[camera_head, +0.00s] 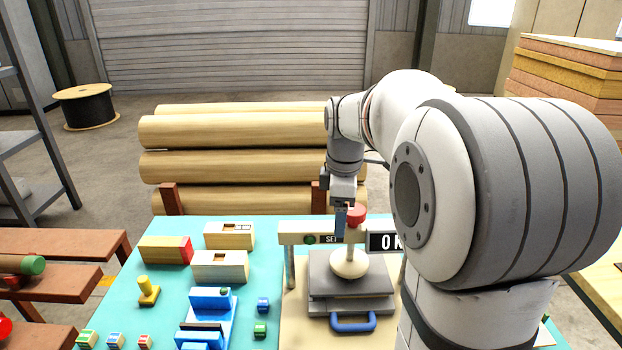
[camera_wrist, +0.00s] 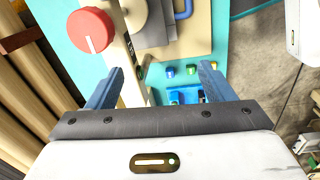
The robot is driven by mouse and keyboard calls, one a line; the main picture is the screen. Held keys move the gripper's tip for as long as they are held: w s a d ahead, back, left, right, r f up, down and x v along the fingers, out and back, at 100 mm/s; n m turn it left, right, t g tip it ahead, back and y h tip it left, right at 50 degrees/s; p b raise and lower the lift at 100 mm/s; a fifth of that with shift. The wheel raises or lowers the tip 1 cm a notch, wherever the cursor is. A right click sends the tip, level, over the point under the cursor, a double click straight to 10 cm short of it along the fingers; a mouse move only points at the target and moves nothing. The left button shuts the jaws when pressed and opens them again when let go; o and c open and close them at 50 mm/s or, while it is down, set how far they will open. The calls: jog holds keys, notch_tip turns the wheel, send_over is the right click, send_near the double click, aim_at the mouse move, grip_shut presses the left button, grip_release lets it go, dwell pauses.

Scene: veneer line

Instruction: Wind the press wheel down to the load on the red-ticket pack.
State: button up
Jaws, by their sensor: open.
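The press wheel is a red knob (camera_head: 355,214) on top of the press post; the wrist view shows it as a red disc (camera_wrist: 91,30) with a white line. My gripper (camera_head: 341,222) is close to the wheel's left in the head view. Its blue fingers (camera_wrist: 157,82) are open and empty, with the wheel beyond the left finger, not between them. Below the wheel are a cream rounded foot (camera_head: 349,263) and grey plates (camera_head: 352,284); I cannot tell whether a pack is between them. A wooden pack with a red end (camera_head: 166,250) lies on the turquoise bench top.
The press beam (camera_head: 290,231) carries a green lamp and small label. A black display (camera_head: 382,242) reads "0 k", partly hidden by my arm. Two pale packs (camera_head: 229,236), a yellow stamp (camera_head: 148,291) and a blue fixture (camera_head: 207,316) stand left. Logs (camera_head: 235,165) are behind.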

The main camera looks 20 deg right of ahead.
aim_at(354, 217)
jog(key=w+d+n, duration=0.2)
jog(key=w+d+r+n+p, duration=0.1)
jog(key=w+d+n, duration=0.1)
jog(key=w, duration=0.1)
jog(key=w+d+n+g+p, duration=0.1)
jog(key=w+d+n, duration=0.1)
jog(key=d, duration=0.1)
jog(key=shift+w+d+r+n, duration=0.1)
jog(key=shift+w+r+n, duration=0.1)
jog(key=shift+w+n, duration=0.2)
jog(key=shift+d+f, duration=0.1)
jog(key=shift+f, duration=0.15)
notch_tip(354, 217, down, 7)
jog(key=shift+f+p, duration=0.15)
jog(key=shift+p, duration=0.3)
jog(key=shift+c, duration=0.5)
